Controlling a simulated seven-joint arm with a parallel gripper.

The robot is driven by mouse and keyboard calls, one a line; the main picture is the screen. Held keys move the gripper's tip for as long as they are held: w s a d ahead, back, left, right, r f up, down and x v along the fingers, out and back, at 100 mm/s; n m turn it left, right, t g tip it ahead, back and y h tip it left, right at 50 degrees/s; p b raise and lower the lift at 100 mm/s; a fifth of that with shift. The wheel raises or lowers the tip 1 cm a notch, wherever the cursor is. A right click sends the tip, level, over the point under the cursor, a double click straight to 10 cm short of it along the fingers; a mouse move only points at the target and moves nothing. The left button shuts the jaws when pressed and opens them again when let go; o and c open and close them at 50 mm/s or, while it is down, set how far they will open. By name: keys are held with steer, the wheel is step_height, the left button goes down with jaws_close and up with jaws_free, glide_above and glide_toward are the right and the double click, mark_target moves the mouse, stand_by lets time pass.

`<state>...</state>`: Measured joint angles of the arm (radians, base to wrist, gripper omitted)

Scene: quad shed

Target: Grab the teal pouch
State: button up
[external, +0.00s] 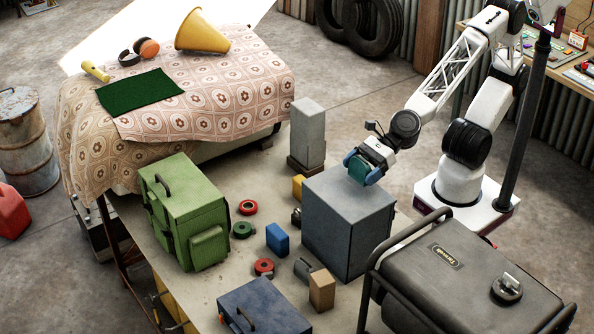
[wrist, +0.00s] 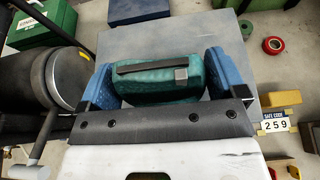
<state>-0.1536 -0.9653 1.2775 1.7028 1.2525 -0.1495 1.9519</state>
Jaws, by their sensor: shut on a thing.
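The teal pouch (wrist: 158,83) lies between the two blue fingers of my gripper (wrist: 160,75) in the wrist view, with a dark strap across it. In the external view my gripper (external: 362,168) is at the top of the large grey box (external: 330,228), and a bit of the teal pouch (external: 359,168) shows between the fingers. My gripper is shut on the pouch. Whether the pouch touches the box top cannot be told.
A green case (external: 185,215) stands left of the grey box, with tape rolls (external: 248,207) and a blue block (external: 277,240) between. A black generator (external: 455,275) stands front right. A grey upright block (external: 307,135) is behind the box. A cloth-covered table (external: 215,100) is back left.

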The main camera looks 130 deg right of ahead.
steer(key=shift+r, duration=0.6)
steer(key=s+d+r, duration=0.1)
steer(key=s, duration=1.5)
steer(key=shift+d+r, duration=0.25)
steer(key=shift+d, duration=0.15)
steer(key=shift+w, duration=0.1)
